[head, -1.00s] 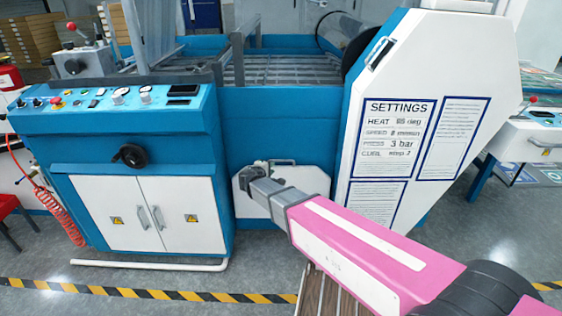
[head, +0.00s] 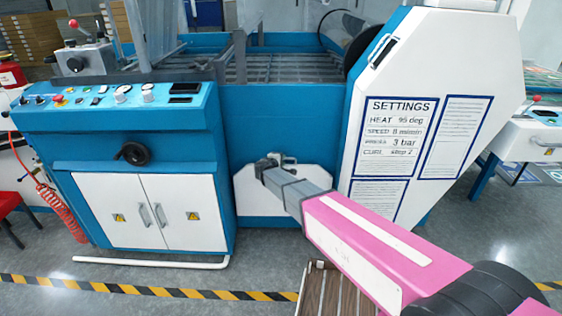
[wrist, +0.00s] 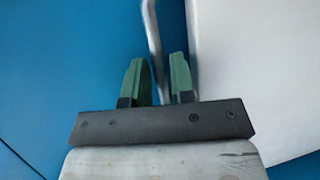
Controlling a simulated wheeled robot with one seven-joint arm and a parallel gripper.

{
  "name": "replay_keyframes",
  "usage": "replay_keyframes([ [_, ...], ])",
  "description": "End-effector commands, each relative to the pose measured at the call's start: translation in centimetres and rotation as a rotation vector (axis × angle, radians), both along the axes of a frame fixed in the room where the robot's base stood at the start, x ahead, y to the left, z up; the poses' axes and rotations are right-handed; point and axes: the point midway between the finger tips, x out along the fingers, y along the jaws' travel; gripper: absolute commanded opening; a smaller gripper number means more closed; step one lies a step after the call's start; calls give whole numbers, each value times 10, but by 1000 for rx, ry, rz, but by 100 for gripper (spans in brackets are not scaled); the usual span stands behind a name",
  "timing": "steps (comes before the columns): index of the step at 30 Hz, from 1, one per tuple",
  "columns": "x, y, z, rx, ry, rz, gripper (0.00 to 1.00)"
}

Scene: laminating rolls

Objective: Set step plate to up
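The step plate (head: 258,207) is a white panel with cut corners, standing against the low blue front of the machine in the head view. A metal handle (head: 290,158) shows at its top edge. My gripper (head: 268,164) is at this handle, at the plate's upper left. In the wrist view the green fingers (wrist: 160,80) are apart, and the bent grey handle bar (wrist: 153,40) passes down between them. I cannot tell whether either finger touches it. The white step plate (wrist: 255,60) fills the right side there. My arm hides the plate's right part.
A blue cabinet with white doors (head: 165,210) and a control panel (head: 110,97) stands on the left. The white side housing (head: 440,60) carries a settings sheet (head: 400,130). A slatted wooden thing (head: 325,295) lies below my arm. Yellow-black tape (head: 130,290) crosses the floor.

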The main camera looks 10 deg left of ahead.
Motion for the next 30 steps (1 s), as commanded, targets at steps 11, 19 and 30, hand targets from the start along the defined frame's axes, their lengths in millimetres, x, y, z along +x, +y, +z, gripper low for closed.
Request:
replay_keyframes([
  [11, 0, 0, 0, 0, 0, 0, 0],
  [19, -24, -6, -1, 0, 1, 0, 0],
  [30, -22, -6, -2, 0, 2, -1, 23],
])
